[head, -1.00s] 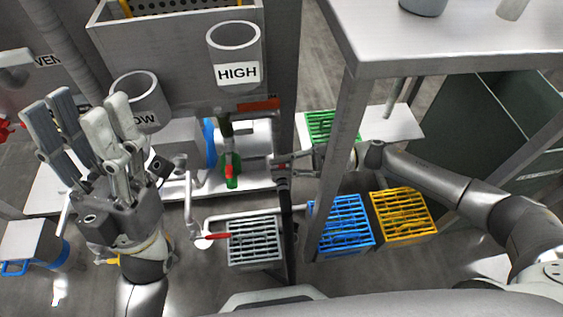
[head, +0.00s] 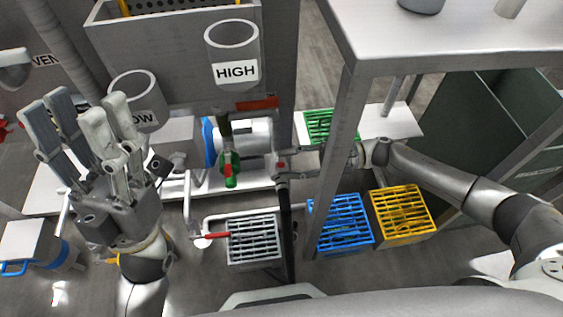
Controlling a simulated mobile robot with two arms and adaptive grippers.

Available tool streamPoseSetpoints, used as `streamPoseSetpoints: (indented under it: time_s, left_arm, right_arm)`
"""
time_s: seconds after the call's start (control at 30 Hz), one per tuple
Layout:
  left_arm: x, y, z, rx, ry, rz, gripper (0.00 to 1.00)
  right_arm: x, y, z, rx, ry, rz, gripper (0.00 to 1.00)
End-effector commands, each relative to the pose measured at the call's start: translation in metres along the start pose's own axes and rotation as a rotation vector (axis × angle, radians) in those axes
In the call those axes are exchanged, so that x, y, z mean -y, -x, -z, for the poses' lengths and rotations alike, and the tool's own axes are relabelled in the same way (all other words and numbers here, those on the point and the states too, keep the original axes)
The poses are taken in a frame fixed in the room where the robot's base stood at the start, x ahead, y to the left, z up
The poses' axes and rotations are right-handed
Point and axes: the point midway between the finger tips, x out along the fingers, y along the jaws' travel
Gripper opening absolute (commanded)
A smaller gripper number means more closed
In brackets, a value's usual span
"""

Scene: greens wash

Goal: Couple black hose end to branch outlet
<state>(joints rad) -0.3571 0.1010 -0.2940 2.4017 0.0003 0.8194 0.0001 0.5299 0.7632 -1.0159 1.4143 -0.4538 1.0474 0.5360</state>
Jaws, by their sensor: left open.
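The black hose (head: 286,230) hangs nearly upright in the middle of the head view, with its upper end at my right gripper (head: 284,165). The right gripper reaches in from the right, past the table leg, and appears shut around the hose end. The end is mostly hidden by the fingers. A green valve with a red handle (head: 229,170) sits on pipework to the left of the hose end, with a visible gap between. I cannot tell for sure which opening is the branch outlet. My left gripper (head: 90,130) is open and empty, raised at the left.
Grey (head: 254,240), blue (head: 341,223), yellow (head: 402,214) and green (head: 319,125) crates stand low around the hose. A metal table leg (head: 337,150) rises right beside my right gripper.

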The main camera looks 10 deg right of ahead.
Motion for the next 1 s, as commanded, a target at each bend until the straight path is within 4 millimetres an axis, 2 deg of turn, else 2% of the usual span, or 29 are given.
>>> streamPoseSetpoints:
  time_s: [0.1,0.3,0.5,0.87,0.9,1.0]
  left_arm:
    - [0.000,0.000,0.000,0.000,0.000,0.000,0.47]
    - [0.000,0.000,0.000,0.001,0.000,0.000,0.47]
    - [0.000,0.000,0.000,0.001,0.000,0.000,0.47]
    - [0.000,0.000,0.000,0.001,0.000,0.000,0.47]
    - [0.000,0.000,0.000,0.001,0.000,0.000,0.47]
    - [0.000,0.000,0.000,0.001,0.000,0.000,0.47]
  right_arm:
    - [0.001,0.027,-0.001,0.006,0.000,0.000,0.32]
    - [0.000,0.069,-0.001,0.005,-0.001,0.000,0.32]
    - [0.000,0.094,-0.001,0.002,0.001,0.000,0.32]
    - [0.000,0.100,0.000,0.000,0.001,0.000,0.32]
    - [0.000,0.100,0.000,0.000,0.001,0.000,0.36]
    - [0.000,0.100,0.000,0.001,0.000,0.000,0.36]
